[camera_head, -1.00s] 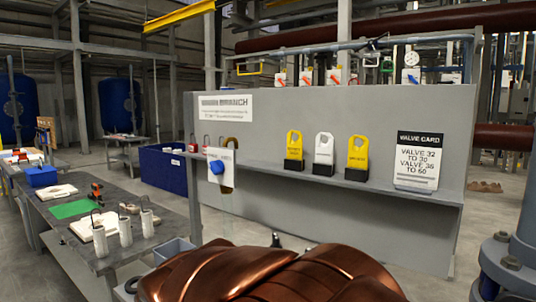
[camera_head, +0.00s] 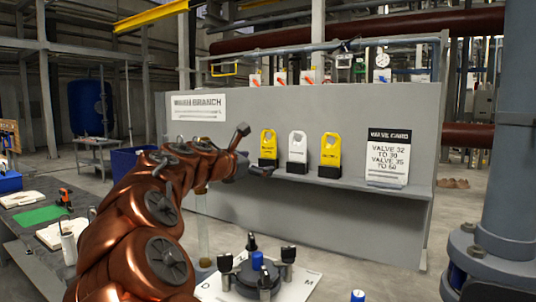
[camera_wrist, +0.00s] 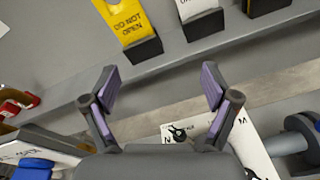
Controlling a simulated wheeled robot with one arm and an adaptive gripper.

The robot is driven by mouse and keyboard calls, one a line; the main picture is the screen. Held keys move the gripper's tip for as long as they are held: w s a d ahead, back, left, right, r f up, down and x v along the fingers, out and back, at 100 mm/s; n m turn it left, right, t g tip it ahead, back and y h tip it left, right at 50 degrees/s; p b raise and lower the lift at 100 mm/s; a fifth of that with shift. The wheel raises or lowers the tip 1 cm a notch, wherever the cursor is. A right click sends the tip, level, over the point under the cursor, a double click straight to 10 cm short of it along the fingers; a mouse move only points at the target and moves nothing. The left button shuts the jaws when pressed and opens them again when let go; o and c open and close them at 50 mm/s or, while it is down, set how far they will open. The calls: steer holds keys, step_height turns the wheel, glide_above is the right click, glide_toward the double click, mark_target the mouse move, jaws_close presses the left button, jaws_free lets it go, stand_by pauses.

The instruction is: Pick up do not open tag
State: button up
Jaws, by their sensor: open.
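The yellow do not open tag (camera_head: 268,142) stands in a black holder (camera_head: 268,163) on the grey shelf, leftmost of three tags. In the wrist view the tag (camera_wrist: 126,16) shows its "DO NOT OPEN" lettering at the top, its upper part cut off by the frame edge. My gripper (camera_head: 253,152) is in front of the shelf, close to this tag in the head view. In the wrist view my gripper (camera_wrist: 160,80) has its two fingers spread, with nothing between them. The tag lies beyond the fingertips, a little left of centre, apart from them.
A white tag (camera_head: 297,145) and another yellow tag (camera_head: 331,148) stand to the right in black holders. A valve card (camera_head: 388,160) is at the shelf's right end. A grey workbench (camera_head: 40,200) is at left. A thick grey pipe (camera_head: 508,130) stands at right.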

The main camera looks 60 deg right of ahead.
mark_target(268, 145)
steer(key=shift+w+d+r+n+t+h+p, duration=0.1)
steer(key=shift+w+d+r+n+h, duration=0.2)
steer(key=shift+w+d+r+n, duration=0.7)
steer(key=shift+w+d+r+n+t+h+p, duration=0.15)
steer(key=shift+d+n+h, duration=0.25)
steer(key=shift+d, duration=1.05)
steer(key=shift+w+d+r+n+t+h+p, duration=0.1)
steer(key=shift+w+d+r+n+h, duration=0.1)
steer(key=shift+w+d+r+n, duration=0.8)
steer(key=shift+s+d+f+p, duration=0.15)
steer(key=shift+d+f, duration=0.05)
steer(key=shift+d, duration=0.6)
steer(key=shift+s+d+f+p, duration=0.15)
steer(key=shift+d+f, duration=0.05)
steer(key=shift+d, duration=0.55)
steer(key=shift+s+d+f+p, duration=0.15)
steer(key=shift+d+f, duration=0.05)
steer(key=shift+d, duration=0.6)
steer(key=shift+c, duration=0.4)
steer(key=c, duration=1)
